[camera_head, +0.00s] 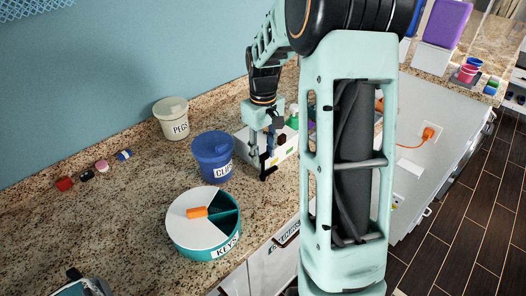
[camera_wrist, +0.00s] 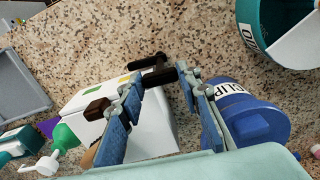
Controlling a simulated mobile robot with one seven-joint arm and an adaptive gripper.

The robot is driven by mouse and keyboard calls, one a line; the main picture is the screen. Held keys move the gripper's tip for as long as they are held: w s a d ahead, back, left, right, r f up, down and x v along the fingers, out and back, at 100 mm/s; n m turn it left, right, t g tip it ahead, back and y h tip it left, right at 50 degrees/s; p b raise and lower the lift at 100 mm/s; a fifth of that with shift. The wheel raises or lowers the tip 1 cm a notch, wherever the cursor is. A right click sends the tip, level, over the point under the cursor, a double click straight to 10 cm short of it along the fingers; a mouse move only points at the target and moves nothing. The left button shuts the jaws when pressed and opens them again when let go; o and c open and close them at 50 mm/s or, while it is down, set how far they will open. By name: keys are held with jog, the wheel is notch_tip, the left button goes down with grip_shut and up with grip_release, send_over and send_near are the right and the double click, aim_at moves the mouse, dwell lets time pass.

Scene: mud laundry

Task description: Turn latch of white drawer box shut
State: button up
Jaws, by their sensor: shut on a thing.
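The white drawer box (camera_head: 241,135) stands on the granite counter, partly hidden behind my gripper and arm. In the wrist view the box (camera_wrist: 158,135) shows below and between my fingers, with colored patches on its face and a dark brown knob-like piece (camera_wrist: 97,108) at its left. The black latch (camera_wrist: 150,62) is a bar-shaped handle at the box's front; it also shows in the head view (camera_head: 268,173). My gripper (camera_wrist: 166,78) has its two blue fingers on either side of the latch's black bar and is shut on it. In the head view my gripper (camera_head: 262,150) points down at the box's front.
A blue CLIPS bucket (camera_head: 212,158) stands close beside my gripper. A round teal KEYS container (camera_head: 198,244) with an orange handle is nearer the counter edge. A white PEGS bucket (camera_head: 171,121) stands by the wall. Small colored blocks lie at left; the left counter is mostly clear.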

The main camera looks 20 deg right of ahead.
jog(key=shift+n, duration=0.5)
jog(key=o, duration=1.2)
jog(key=shift+c, duration=0.2)
notch_tip(320, 180, up, 12)
